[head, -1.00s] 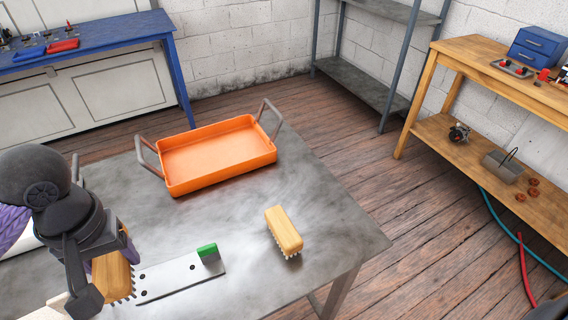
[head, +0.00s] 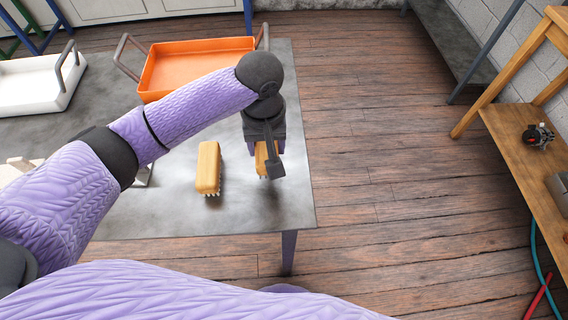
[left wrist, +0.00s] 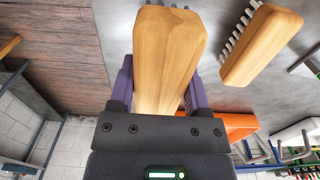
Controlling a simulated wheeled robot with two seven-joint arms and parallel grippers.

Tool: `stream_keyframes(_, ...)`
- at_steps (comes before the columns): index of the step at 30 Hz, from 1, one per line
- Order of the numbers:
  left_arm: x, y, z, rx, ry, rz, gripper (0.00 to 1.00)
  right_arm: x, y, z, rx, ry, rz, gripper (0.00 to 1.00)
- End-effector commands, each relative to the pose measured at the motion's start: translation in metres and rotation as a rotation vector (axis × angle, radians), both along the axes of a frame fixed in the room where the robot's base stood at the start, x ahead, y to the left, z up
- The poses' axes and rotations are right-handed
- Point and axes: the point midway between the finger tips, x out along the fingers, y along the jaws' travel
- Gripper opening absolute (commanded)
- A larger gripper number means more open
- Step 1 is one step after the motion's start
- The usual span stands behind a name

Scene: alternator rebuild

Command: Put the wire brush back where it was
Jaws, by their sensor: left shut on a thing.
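My left gripper (head: 270,152) is shut on a wire brush (head: 261,161) with a wooden back and short bristles pointing down. It holds the brush at the right side of the grey metal table (head: 240,222); I cannot tell whether the bristles touch the top. In the left wrist view the held brush (left wrist: 167,55) sits between the fingers. A second, similar brush (head: 208,168) lies bristles down on the table, just left of the held one and apart from it; it also shows in the left wrist view (left wrist: 262,45). My right gripper is not in view.
An orange tray (head: 150,92) with grey handles stands at the back of the table, and a white tray (head: 65,98) stands at the far left. The table's right edge is close to the held brush. A wooden shelf unit (head: 508,130) stands at the right.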

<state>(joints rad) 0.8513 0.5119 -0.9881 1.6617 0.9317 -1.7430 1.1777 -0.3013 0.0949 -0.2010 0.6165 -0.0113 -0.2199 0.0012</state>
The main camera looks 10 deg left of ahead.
Motion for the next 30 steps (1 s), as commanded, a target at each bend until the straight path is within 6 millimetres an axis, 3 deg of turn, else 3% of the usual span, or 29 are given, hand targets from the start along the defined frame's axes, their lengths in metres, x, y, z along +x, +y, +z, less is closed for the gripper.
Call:
stream_keyframes(4, 0.000, 0.001, -0.037, 0.002, 0.003, 0.000, 0.06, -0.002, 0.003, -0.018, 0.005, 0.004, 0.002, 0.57)
stream_keyframes(8, 0.000, 0.000, -0.059, 0.002, 0.002, -0.002, 0.06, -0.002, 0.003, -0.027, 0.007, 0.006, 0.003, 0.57)
stream_keyframes(19, 0.000, 0.000, -0.062, 0.000, -0.001, -0.001, 0.06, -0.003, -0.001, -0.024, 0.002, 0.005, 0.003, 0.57)
stream_keyframes(20, 0.000, 0.000, -0.063, 0.000, -0.001, -0.001, 0.64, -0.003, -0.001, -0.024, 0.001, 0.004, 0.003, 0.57)
stream_keyframes(21, 0.000, 0.000, -0.062, 0.001, -0.002, -0.001, 0.72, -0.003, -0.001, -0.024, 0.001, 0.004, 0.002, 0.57)
stream_keyframes(25, 0.000, 0.000, -0.062, 0.001, -0.002, -0.001, 0.97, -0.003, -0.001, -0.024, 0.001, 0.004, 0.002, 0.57)
stream_keyframes(30, 0.000, 0.000, -0.062, 0.000, -0.001, -0.002, 0.97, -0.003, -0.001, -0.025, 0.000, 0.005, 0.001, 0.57)
